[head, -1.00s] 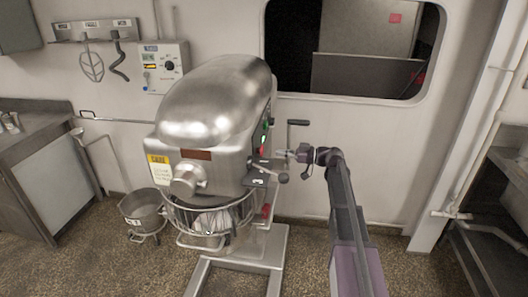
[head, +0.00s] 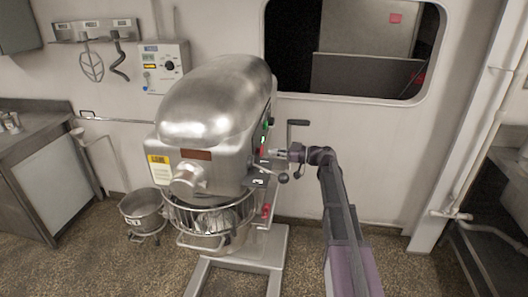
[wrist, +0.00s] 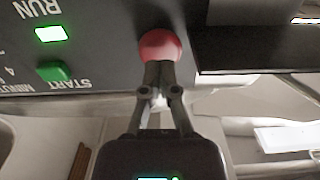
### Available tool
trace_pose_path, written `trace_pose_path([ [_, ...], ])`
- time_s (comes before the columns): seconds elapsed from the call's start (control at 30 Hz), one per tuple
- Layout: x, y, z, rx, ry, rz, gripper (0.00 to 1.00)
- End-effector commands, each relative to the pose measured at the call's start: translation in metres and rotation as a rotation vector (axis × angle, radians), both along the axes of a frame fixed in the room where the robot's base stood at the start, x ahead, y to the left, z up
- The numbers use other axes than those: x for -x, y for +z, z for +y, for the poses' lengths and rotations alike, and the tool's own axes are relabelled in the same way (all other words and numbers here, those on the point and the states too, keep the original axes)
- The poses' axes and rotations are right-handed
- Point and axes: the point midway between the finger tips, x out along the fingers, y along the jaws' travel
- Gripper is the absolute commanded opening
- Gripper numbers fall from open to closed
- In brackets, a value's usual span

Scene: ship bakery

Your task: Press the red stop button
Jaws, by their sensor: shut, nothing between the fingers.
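The red stop button (wrist: 160,44) is a round dome on the dark control panel (wrist: 100,60), at the top middle of the wrist view. My gripper (wrist: 158,68) is shut and empty. Its fingertips overlap the lower edge of the button in the picture, at or very close to it; I cannot tell whether the button is pushed in. In the head view my gripper (head: 273,153) reaches from the right to the panel side of the steel mixer (head: 205,110). The stop button is small there, right at the fingertips.
A green start button (wrist: 52,71) and a lit green RUN lamp (wrist: 50,34) sit left of the stop button. A crank handle (head: 292,130) and a lever knob (head: 283,177) stand close to my gripper. Floor to the right of the mixer is free.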

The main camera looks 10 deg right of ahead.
Motion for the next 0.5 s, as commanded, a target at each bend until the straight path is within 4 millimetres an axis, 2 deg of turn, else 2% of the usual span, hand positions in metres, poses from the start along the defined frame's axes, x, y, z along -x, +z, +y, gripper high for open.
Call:
trace_pose_path([
  [0.5,-0.005,0.0,0.014,0.0,0.0,0.0,0.0],
])
